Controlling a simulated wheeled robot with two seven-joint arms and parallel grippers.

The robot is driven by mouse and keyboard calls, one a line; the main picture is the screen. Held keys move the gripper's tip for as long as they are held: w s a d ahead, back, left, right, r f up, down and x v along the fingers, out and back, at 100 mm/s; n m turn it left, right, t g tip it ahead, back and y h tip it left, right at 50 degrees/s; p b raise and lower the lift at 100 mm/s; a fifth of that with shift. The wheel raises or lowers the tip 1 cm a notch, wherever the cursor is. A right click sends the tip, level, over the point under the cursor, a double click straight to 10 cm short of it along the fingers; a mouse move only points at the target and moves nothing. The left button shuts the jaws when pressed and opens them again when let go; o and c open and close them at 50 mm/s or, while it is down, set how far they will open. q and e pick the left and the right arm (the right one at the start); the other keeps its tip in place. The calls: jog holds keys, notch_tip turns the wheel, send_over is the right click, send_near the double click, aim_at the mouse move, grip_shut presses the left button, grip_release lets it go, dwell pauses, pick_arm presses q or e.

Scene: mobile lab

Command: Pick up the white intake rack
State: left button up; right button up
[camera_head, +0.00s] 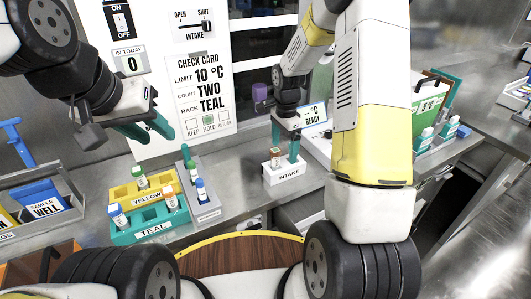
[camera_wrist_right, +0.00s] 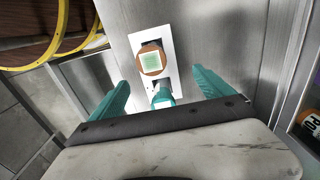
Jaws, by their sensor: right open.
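The white intake rack (camera_head: 287,174) stands on the steel bench in the head view, its INTAKE label facing front. It holds an upright vial with a brown-orange cap (camera_head: 275,153). In the right wrist view the white rack (camera_wrist_right: 140,42) shows from above, with the round brown cap bearing a green square, and a teal part below it. My right gripper (camera_head: 285,148) is open above the rack, its teal fingers apart on either side of it. It also shows in the right wrist view (camera_wrist_right: 160,90). My left gripper (camera_head: 148,132) is open and empty, raised at the left.
A yellow rack (camera_head: 128,194) and a teal rack (camera_head: 150,232) with vials stand to the left. A grey rack (camera_head: 206,214) with vials is beside them. A blue SAMPLE WELL box (camera_head: 38,198) is far left. A check card board (camera_head: 203,84) stands behind.

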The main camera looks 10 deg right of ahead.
aim_at(284, 163)
notch_tip(284, 163, down, 8)
jog(key=shift+s+d+r, duration=0.1)
jog(key=shift+r, duration=0.1)
jog(key=c, duration=1.6)
jog(key=shift+o, duration=0.2)
jog(key=shift+r, duration=0.1)
